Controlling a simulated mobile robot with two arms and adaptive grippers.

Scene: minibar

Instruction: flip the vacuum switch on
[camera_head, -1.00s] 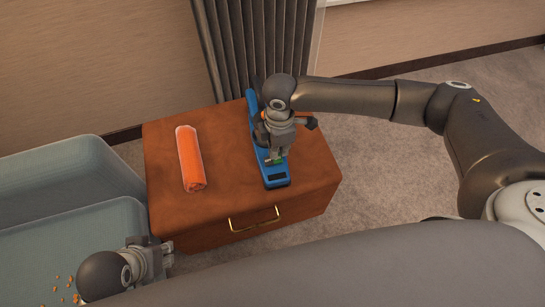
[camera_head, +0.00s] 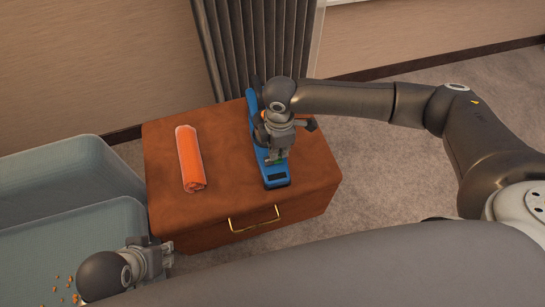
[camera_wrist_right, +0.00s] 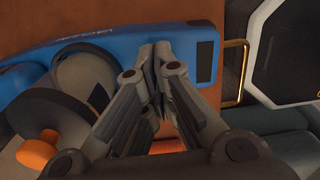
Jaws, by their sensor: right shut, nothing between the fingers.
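The blue handheld vacuum (camera_head: 275,178) lies on the brown wooden cabinet, its dark panel end toward the front edge. My right gripper (camera_head: 277,160) is shut and empty, pointing down over the vacuum's body. A sliver of green shows beside its fingertips; I cannot tell whether they touch it. In the right wrist view the closed fingertips (camera_wrist_right: 161,50) are over the blue vacuum (camera_wrist_right: 120,38), beside its dark panel. The switch is mostly hidden by the fingers, so its position cannot be told. My left gripper (camera_head: 166,257) is at the lower left, away from the vacuum; its jaws are unclear.
A rolled orange towel (camera_head: 190,158) lies on the cabinet (camera_head: 222,150), left of the vacuum. A brass handle (camera_head: 254,221) is on the cabinet's front. A blue-grey seat (camera_head: 60,205) with orange crumbs stands at the left. A grey curtain (camera_head: 262,50) hangs behind.

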